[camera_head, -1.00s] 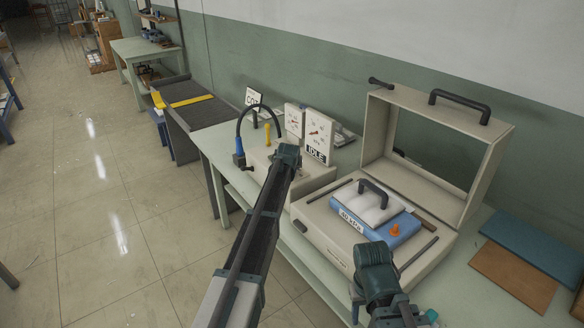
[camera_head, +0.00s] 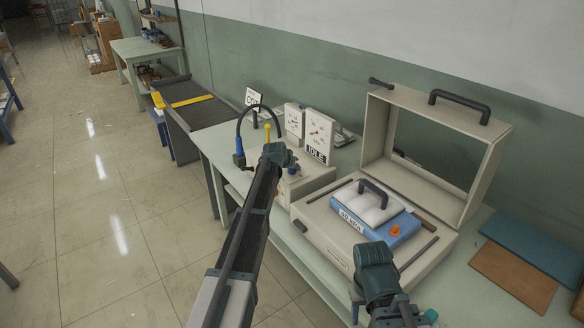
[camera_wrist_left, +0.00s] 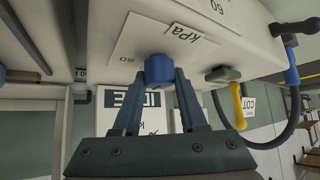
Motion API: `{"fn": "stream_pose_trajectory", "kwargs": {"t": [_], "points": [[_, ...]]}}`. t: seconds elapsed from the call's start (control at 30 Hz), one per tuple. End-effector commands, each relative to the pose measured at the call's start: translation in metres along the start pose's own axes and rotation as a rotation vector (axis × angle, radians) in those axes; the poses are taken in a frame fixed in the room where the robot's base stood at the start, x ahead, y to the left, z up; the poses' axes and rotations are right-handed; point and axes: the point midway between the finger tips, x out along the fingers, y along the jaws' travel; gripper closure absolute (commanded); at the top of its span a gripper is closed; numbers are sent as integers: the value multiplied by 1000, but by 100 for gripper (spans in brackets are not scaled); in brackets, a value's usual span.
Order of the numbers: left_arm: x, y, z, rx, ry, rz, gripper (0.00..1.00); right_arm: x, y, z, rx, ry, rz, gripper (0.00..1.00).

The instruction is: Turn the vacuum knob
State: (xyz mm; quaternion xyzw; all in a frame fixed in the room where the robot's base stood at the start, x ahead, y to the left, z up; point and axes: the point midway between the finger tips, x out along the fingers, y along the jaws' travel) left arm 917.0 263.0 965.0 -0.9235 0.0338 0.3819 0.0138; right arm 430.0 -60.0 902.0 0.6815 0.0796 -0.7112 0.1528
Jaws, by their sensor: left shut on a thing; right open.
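The vacuum knob (camera_wrist_left: 158,69) is a small blue knob on the pale front of the vacuum unit (camera_wrist_left: 105,28), beside a kPa scale plate (camera_wrist_left: 180,38) in the left wrist view. My left gripper (camera_wrist_left: 160,80) has its two fingers shut on the knob, one on each side. In the head view the left gripper (camera_head: 279,155) is in front of the vacuum unit (camera_head: 316,180) and largely hides the knob. My right gripper (camera_head: 374,255) is at the front edge of the open case, away from the knob; its fingers point away and are largely hidden.
A yellow-handled lever (camera_wrist_left: 237,105) and a dark hose (camera_wrist_left: 283,130) are beside the knob. The open case (camera_head: 425,245) holds a blue pack (camera_head: 398,230) with an orange knob.

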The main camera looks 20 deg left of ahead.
Motion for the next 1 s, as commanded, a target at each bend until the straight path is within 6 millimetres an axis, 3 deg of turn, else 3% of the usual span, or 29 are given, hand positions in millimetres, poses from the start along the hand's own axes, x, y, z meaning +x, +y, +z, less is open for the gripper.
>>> {"fn": "stream_pose_trajectory", "kwargs": {"t": [0.07, 0.1, 0.27, 0.67, 0.87, 1.0], "points": [[0, 0, 1, 1, -3, 0, 100, 0, 0, 0, 0, 0, 0, 50], [0, 0, 1, 1, -3, 0, 55, 0, 0, 0, 0, 0, 0, 50], [0, 0, 1, 0, -2, 0, 28, 0, 0, 0, 0, 0, 0, 50], [-4, 0, 0, 0, -1, -1, 28, -3, 0, 0, 0, 0, 0, 50], [-23, 0, -1, 0, -1, -1, 28, -17, 2, 1, 0, 0, 0, 50], [-47, 0, -2, 0, -2, -1, 28, -34, 3, 2, 0, 0, 0, 50]]}}
